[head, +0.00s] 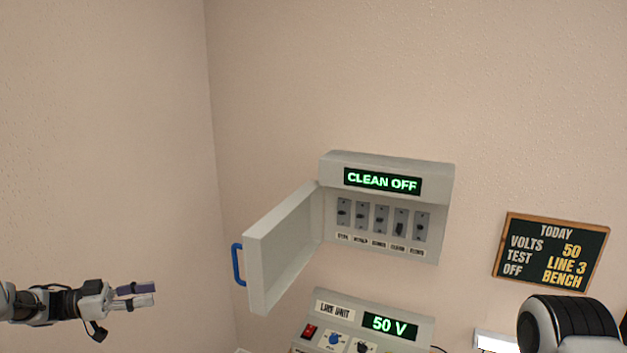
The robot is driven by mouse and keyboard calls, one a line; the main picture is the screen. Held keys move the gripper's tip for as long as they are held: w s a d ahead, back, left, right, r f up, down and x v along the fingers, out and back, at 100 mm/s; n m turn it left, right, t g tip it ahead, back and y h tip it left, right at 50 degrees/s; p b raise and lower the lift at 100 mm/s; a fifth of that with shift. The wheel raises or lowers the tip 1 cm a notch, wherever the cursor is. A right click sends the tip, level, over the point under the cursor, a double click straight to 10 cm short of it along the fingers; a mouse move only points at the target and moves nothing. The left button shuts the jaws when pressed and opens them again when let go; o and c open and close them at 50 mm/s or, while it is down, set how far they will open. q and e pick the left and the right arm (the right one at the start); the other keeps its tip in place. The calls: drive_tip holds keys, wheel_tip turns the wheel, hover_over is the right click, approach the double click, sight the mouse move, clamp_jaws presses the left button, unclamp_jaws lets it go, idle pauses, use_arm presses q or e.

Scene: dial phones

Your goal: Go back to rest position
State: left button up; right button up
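My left gripper (150,294) is at the lower left, in front of the bare wall. It points right, with its fingers seen side-on and close together. I see nothing held in it, and this angle does not show whether it is open or shut. It is apart from the cabinet and its open door. A rounded black and white part of my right arm (568,325) shows at the lower right corner. My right gripper is out of view.
A grey wall cabinet (385,165) reads "CLEAN OFF" above several switches. Its door (280,245), with a blue handle (238,264), stands open to the left. Below, a line unit (345,299) reads "50 V". A chalkboard (551,252) hangs at right.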

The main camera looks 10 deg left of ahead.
use_arm(q)
drive_tip(key=s+d+f+n+t+y, duration=0.1)
drive_tip(key=d+f+n, duration=0.2)
drive_tip(key=d+f, duration=0.45)
drive_tip(key=s+d+f+n+y, duration=0.1)
drive_tip(key=d+f+n, duration=0.25)
drive_tip(key=d, duration=0.75)
drive_tip(key=s+d+f+n+t+y, duration=0.1)
drive_tip(key=d+f+n, duration=0.2)
drive_tip(key=d+f, duration=0.5)
drive_tip(key=s+d+f+n+g+y, duration=0.3)
drive_tip(key=s+f+y, duration=0.35)
drive_tip(key=s, duration=0.55)
drive_tip(key=s+a+f+g+y, duration=0.1)
drive_tip(key=s+a+g+y, duration=0.2)
drive_tip(key=s, duration=0.8)
drive_tip(key=s+a+f+g+y, duration=0.2)
drive_tip(key=s+a+g+y, duration=0.1)
drive_tip(key=s, duration=0.7)
drive_tip(key=shift+s+a+f+g, duration=0.25)
drive_tip(key=shift+s+a+g, duration=0.2)
drive_tip(key=shift+a, duration=0.7)
use_arm(e)
drive_tip(key=shift+w+d+f, duration=0.1)
drive_tip(key=shift+w+d, duration=0.05)
